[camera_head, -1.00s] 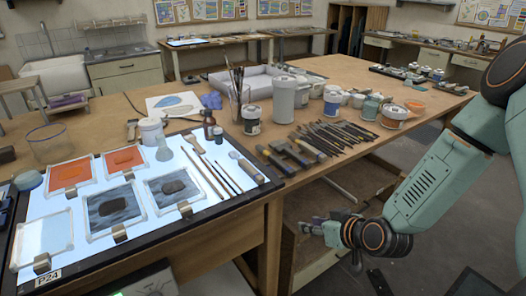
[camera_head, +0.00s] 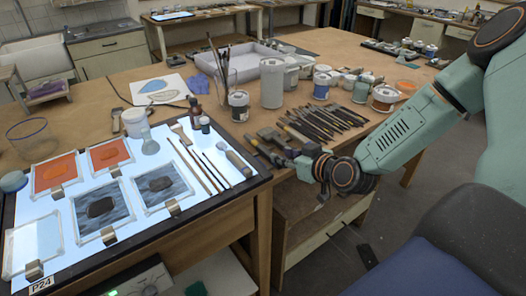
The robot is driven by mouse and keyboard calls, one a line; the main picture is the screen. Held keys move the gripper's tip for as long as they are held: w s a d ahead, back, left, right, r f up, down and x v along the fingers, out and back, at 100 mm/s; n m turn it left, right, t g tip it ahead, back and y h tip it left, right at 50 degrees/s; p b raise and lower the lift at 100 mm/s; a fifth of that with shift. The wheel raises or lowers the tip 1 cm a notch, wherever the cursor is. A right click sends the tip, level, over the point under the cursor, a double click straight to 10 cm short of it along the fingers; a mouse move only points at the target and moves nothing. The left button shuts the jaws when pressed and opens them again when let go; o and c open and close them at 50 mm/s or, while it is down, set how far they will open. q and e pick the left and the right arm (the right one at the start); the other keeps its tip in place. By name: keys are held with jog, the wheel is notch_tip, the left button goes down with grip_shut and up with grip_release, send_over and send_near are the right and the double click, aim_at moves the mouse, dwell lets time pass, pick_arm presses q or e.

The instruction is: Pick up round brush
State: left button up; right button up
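Several slim brushes lie on the lit panel's right part, among them a long wooden-handled brush (camera_head: 196,165) and a thin dark brush (camera_head: 214,169). More brushes stand in a glass jar (camera_head: 222,75), and a row of dark-handled tools or brushes (camera_head: 318,122) lies on the wooden table. I cannot tell which is the round brush. My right gripper (camera_head: 287,159) is at the table's front edge, right of the lit panel, pointing left near some thick-handled tools (camera_head: 268,138). Its fingers are small and dark, and their opening is unclear. My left gripper is out of view.
The lit panel (camera_head: 150,244) carries framed orange and dark glass samples, clips and small bottles. A white cylinder (camera_head: 272,84) and several paint jars (camera_head: 385,97) stand behind the tool row. Open floor lies right of the table.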

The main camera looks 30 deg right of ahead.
aim_at(266, 150)
jog(key=shift+w+f, duration=0.1)
jog(key=shift+f, duration=0.15)
jog(key=shift+w+a+b, duration=0.1)
jog(key=shift+b, duration=0.25)
jog(key=shift+w+a, duration=0.25)
jog(key=shift+w, duration=0.05)
jog(key=b+x, duration=0.1)
jog(key=x, duration=0.1)
jog(key=shift+w+a, duration=0.15)
jog(key=shift+w, duration=0.15)
jog(key=shift+w+f, duration=0.1)
jog(key=shift+w, duration=0.4)
jog(key=shift+w+f+b, duration=0.1)
jog(key=shift+w+b, duration=0.25)
jog(key=shift+w+a+f, duration=0.15)
jog(key=shift+w, duration=0.25)
jog(key=shift+w+a+f, duration=0.1)
jog(key=shift+w+a, duration=0.05)
jog(key=shift+w, duration=0.3)
jog(key=shift+s+d, duration=0.1)
jog(key=shift+d, duration=0.15)
jog(key=shift+s+r, duration=0.1)
jog(key=shift+s, duration=0.15)
jog(key=c, duration=0.3)
jog(key=shift+c, duration=0.7)
jog(key=shift+w+a, duration=0.2)
jog(key=shift+w, duration=0.05)
grip_shut()
jog(key=shift+d, duration=0.1)
